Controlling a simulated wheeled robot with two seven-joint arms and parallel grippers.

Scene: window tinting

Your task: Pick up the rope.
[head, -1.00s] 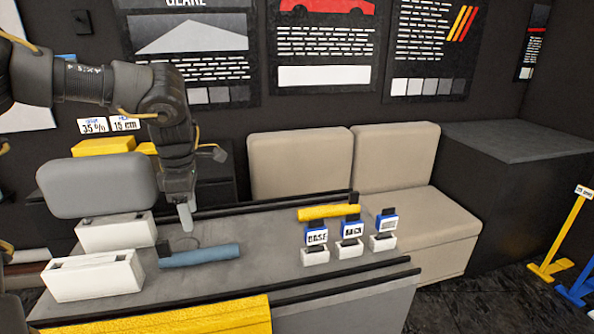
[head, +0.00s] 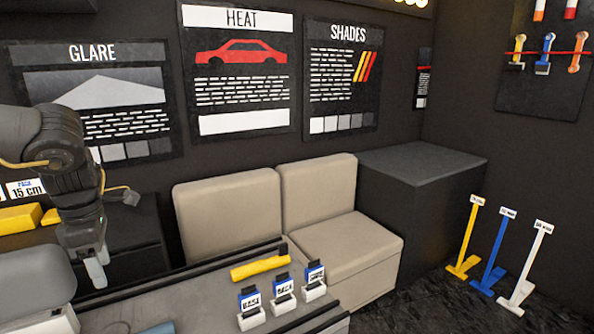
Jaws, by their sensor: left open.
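I cannot make out a rope for certain in the head view. A thin red line (head: 558,52) runs across the dark tool board at the upper right; I cannot tell whether it is a rope. My left gripper (head: 96,274) hangs at the left, pointing down, open and empty, near the far left part of the grey table (head: 195,298). It is far from the red line. My right gripper is not in view.
A yellow roll (head: 260,267) and small blue-topped holders (head: 283,287) sit on the table. A beige sofa (head: 345,243) and a dark cabinet (head: 425,165) stand behind. Yellow, blue and white upright stands (head: 491,252) are on the dark floor at right.

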